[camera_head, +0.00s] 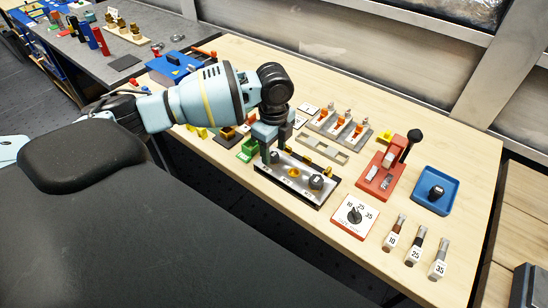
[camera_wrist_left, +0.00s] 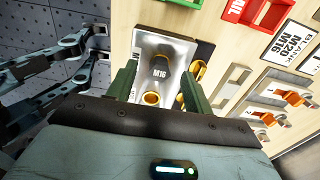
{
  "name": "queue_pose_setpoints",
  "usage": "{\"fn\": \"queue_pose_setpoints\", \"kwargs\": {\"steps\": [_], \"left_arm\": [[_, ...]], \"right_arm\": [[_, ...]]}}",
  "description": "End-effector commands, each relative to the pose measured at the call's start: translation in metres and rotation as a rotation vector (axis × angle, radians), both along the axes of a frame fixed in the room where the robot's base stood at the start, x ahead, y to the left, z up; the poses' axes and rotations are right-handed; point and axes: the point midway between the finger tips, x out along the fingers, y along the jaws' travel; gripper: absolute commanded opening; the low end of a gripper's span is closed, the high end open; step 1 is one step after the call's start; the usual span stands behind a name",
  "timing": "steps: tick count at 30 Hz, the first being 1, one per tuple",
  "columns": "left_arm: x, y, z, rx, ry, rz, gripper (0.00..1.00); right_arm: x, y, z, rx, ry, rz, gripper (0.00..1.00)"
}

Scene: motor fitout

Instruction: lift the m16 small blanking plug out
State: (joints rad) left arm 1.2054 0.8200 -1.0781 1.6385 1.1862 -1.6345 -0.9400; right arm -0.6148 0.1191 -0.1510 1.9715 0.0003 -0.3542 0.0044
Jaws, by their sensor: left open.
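That gripper is open over the left end of the plate. In the left wrist view its two green fingers (camera_wrist_left: 157,88) stand on either side of the plug, with space between; whether either touches it I cannot tell. My right gripper is not seen.
A red clamp device (camera_head: 378,182) and a blue tray (camera_head: 436,191) stand to the right. A size dial (camera_head: 354,216) and several numbered tools (camera_head: 415,251) lie nearer. A rack with orange clips (camera_head: 338,128) is behind the plate. A green bin (camera_head: 246,153) is left.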

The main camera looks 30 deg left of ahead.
Motion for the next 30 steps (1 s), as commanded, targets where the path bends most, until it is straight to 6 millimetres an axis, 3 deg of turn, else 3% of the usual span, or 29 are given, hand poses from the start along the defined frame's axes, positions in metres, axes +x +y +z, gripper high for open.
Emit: {"fn": "queue_pose_setpoints", "kwargs": {"steps": [10, 21, 30], "left_arm": [[-0.0001, -0.0005, -0.0083, 0.000, -0.001, -0.002, 0.51], [-0.0001, -0.0006, -0.0080, 0.000, -0.001, -0.001, 0.04], [0.0001, -0.0006, -0.0060, -0.001, -0.001, -0.001, 0.03]], "right_arm": [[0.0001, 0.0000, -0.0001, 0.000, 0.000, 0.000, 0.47], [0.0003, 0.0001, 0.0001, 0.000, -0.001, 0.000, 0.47], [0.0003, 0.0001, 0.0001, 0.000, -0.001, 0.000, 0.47]]}}
